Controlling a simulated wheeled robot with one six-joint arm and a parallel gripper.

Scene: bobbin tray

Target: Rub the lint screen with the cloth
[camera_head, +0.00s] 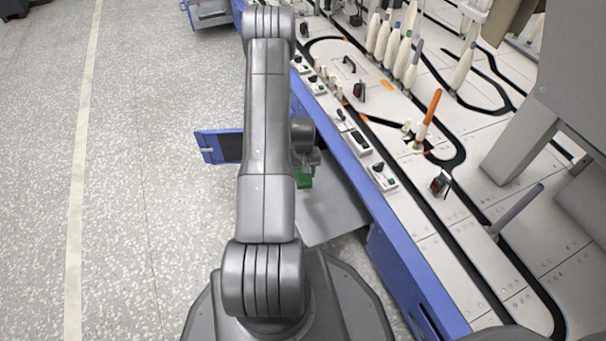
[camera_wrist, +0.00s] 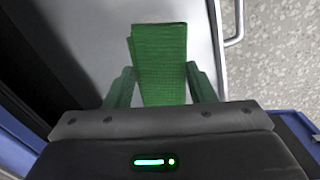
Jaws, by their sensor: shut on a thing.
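My gripper (camera_head: 306,164) is shut on a folded green cloth (camera_head: 304,180), just right of my arm in the head view. In the wrist view the cloth (camera_wrist: 160,62) stands out between the two fingers of my gripper (camera_wrist: 160,82). A flat grey panel (camera_head: 335,212) lies below and beside the cloth, at the machine's blue side. A pale surface (camera_wrist: 203,42) shows behind the cloth in the wrist view. I cannot tell for sure which surface is the lint screen, or whether the cloth touches it. My arm hides part of this area.
An open blue flap (camera_head: 209,147) with a dark inner face sticks out left of my arm. The machine's white top (camera_head: 450,240) carries bobbins (camera_head: 405,55), tracks and switches at the right. A pale handle (camera_wrist: 238,22) shows in the wrist view. Speckled floor (camera_head: 150,200) is clear at left.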

